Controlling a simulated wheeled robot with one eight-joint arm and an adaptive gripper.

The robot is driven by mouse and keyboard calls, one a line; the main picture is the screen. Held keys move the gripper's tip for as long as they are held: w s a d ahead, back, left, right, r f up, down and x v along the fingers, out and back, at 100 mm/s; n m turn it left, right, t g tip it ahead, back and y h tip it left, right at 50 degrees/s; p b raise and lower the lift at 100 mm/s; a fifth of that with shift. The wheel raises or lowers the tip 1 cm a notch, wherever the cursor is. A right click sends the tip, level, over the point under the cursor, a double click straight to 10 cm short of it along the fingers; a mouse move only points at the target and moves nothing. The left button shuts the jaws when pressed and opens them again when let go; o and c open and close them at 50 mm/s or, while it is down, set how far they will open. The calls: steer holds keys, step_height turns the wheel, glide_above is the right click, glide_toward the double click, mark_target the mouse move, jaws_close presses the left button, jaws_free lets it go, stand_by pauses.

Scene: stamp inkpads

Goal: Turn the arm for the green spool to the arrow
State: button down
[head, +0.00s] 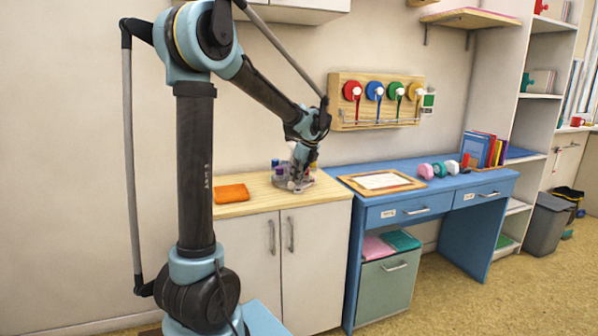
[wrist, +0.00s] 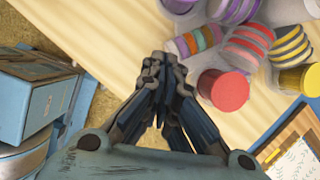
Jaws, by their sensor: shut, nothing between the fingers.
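A wooden board (head: 334,104) on the wall carries red, blue, green and yellow spools in a row. The green spool (head: 394,89) is third from the left. A thin green arm (head: 398,106) hangs roughly straight down below it. I cannot make out an arrow at this size. My gripper (wrist: 165,68) is shut and empty. In the head view it is low over the wooden cabinet top, left of and well below the board, and partly hidden among the items there. The spool board is not in the wrist view.
Rolls and a red-topped cylinder (wrist: 223,90) sit beside my gripper on the wooden top (wrist: 100,28). An orange cloth (head: 231,194) lies to the left. The blue desk (head: 440,188) stands below the board, with a framed sheet (head: 382,181), coloured weights and books on it.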

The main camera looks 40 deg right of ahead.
mark_target(286, 186)
steer(key=shift+w+a, duration=0.2)
steer(key=shift+w, duration=0.6)
steer(key=shift+w+a, duration=0.15)
steer(key=shift+w, duration=0.65)
